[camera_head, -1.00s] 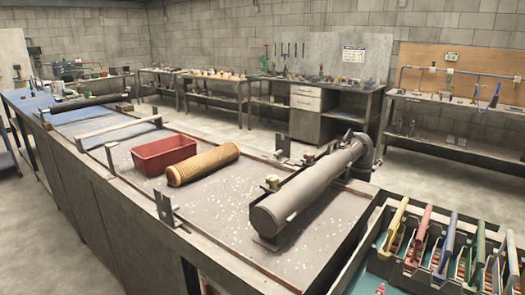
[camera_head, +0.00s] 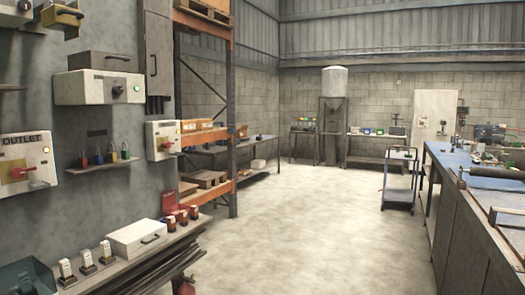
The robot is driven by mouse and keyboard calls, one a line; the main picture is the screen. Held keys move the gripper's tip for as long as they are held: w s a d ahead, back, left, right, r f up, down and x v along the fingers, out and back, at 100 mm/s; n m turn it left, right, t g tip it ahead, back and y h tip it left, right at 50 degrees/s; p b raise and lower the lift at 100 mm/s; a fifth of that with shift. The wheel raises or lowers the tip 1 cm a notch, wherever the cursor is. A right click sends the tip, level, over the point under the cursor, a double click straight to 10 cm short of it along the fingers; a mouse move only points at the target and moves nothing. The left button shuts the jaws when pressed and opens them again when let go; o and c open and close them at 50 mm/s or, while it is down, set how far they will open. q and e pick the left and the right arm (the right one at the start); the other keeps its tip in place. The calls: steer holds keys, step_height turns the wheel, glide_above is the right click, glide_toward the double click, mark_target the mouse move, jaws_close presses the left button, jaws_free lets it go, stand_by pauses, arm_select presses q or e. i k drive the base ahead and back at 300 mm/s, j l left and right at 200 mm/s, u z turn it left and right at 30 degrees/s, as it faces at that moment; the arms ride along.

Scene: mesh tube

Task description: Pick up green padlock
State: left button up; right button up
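A small green padlock (camera_head: 112,155) stands on a narrow wall shelf (camera_head: 103,166) at the left of the head view. It is in a row with a yellow padlock (camera_head: 125,152) to its right and a blue padlock (camera_head: 99,157) and a red padlock (camera_head: 83,161) to its left. The padlocks look small and some way off. Neither of my grippers shows in the view.
A control box with a red switch (camera_head: 18,172) hangs left of the shelf, and another box (camera_head: 98,88) above it. Below, a bench (camera_head: 125,265) carries a white case (camera_head: 136,239). Orange racking (camera_head: 233,120) stands beyond. Open floor (camera_head: 310,225) lies in the middle; a long workbench (camera_head: 470,215) stands right.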

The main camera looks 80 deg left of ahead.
mark_target(125, 153)
steer(key=u, duration=3.45)
steer(key=i+l+z, duration=0.1)
steer(key=i+l, duration=0.4)
steer(key=i+l+z, duration=0.1)
steer(key=i+l, duration=0.75)
steer(key=i, duration=0.2)
steer(key=i+l+z, duration=0.15)
steer(key=i+l, duration=0.25)
steer(key=i, duration=0.1)
